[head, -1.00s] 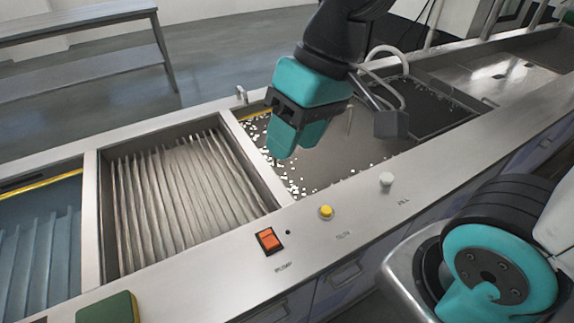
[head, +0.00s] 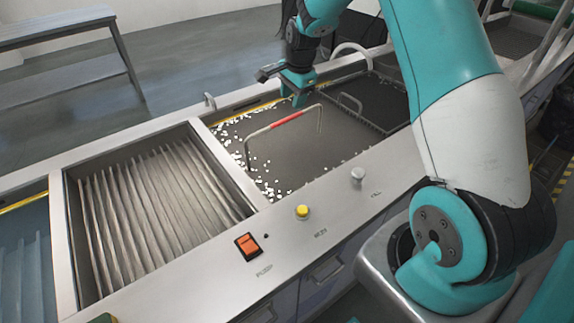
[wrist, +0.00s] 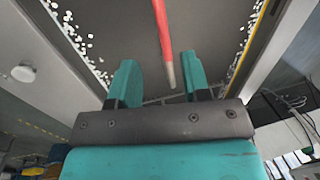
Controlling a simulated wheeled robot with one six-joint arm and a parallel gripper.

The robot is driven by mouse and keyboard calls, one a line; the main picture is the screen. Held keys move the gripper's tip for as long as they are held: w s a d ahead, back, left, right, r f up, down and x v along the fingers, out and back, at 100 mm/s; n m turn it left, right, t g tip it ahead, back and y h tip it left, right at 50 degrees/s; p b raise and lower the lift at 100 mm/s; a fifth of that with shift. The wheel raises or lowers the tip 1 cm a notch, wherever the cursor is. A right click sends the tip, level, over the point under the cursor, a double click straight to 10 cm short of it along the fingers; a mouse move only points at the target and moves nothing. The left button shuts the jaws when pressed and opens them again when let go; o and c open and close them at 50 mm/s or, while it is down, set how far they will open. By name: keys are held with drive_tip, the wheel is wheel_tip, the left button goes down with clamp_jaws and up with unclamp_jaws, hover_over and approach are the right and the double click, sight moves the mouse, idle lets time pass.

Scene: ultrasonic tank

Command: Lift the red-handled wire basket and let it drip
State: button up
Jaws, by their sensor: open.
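The basket's red handle grip (head: 287,121) tops a thin wire arch standing above the dark liquid in the tank (head: 232,128). The rest of that basket is hidden below the surface. My gripper (head: 300,98) points down over the tank, near the far right end of the red grip. In the wrist view, my gripper (wrist: 160,76) is open with a finger on each side. The red grip (wrist: 163,32) runs lengthwise towards the gap between the fingers. Nothing is held. Whether the fingers touch the handle cannot be told.
A plain grey wire handle (head: 350,103) stands behind and right of the red one. White floating bits line the tank's edges. A ribbed basin (head: 150,215) lies to the left. The front ledge carries an orange switch (head: 248,246), a yellow button (head: 303,212) and a pale knob (head: 357,175).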

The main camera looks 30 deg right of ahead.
sight(288, 118)
drive_tip(key=f+p, duration=0.1)
drive_tip(key=f, duration=0.2)
drive_tip(key=w+f, duration=0.1)
drive_tip(key=f, duration=0.2)
drive_tip(key=w+f+p, duration=0.1)
drive_tip(key=f, duration=0.2)
drive_tip(key=shift+w+p, duration=0.1)
drive_tip(key=shift+p, duration=0.25)
drive_tip(key=shift+c, duration=0.2)
clamp_jaws()
drive_tip(key=shift+w+r, duration=0.1)
